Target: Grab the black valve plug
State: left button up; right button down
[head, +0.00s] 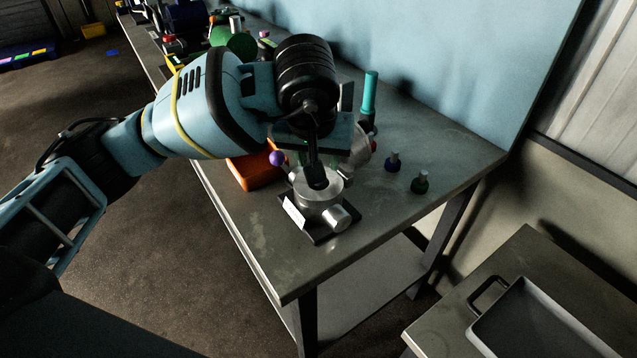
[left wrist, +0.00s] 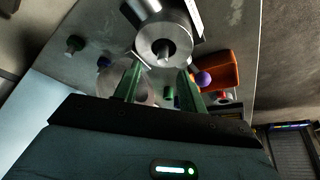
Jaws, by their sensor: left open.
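A silver cylindrical valve body (head: 318,208) sits on a dark base plate near the front of the bench. My left gripper (head: 316,172) points down just above it, open. In the left wrist view, the gripper's two green fingers (left wrist: 159,88) are apart, with the silver body (left wrist: 164,28) beyond their tips. A short pale stem (left wrist: 164,53) shows in the body's dark opening. Two small plugs with grey stems stand to the right, one dark bluish (head: 392,164) and one dark green (head: 420,183). I cannot tell for sure which part is the black valve plug.
A teal-handled tool (head: 369,92) stands behind. The bench's (head: 290,268) front corner is clear. A grey tray (head: 535,320) lies on a lower table at the right.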

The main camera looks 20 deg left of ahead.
pick_arm(q)
jog(key=shift+a+x, duration=0.15)
jog(key=shift+x, duration=1.4)
jog(key=shift+a+x, duration=0.2)
jog(key=shift+x, duration=1.35)
jog(key=shift+w+r, duration=0.1)
jog(key=shift+w, duration=0.05)
grip_shut()
